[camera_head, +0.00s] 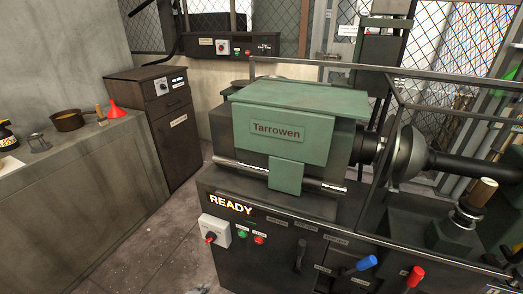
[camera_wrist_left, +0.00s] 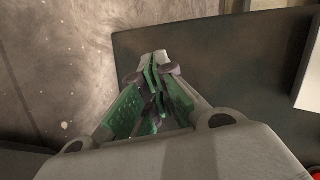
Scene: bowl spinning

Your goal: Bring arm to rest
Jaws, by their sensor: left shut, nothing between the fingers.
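My left gripper (camera_wrist_left: 155,62) shows in the left wrist view with its green-padded fingers brought together at the tips. Nothing is between them. It points toward a dark flat panel (camera_wrist_left: 225,65), with bare floor (camera_wrist_left: 45,60) to the left. In the head view, at most a small pale bit of it shows at the bottom edge, left of the machine's front. My right gripper is not in view.
The green spinning machine (camera_head: 290,115) marked Tarrowen stands in the middle, its READY display (camera_head: 230,204) lit. A blue-knobbed lever (camera_head: 366,262) and a red-knobbed lever (camera_head: 415,275) stick out in front. A bench (camera_head: 75,190) runs along the left; floor (camera_head: 160,250) between is clear.

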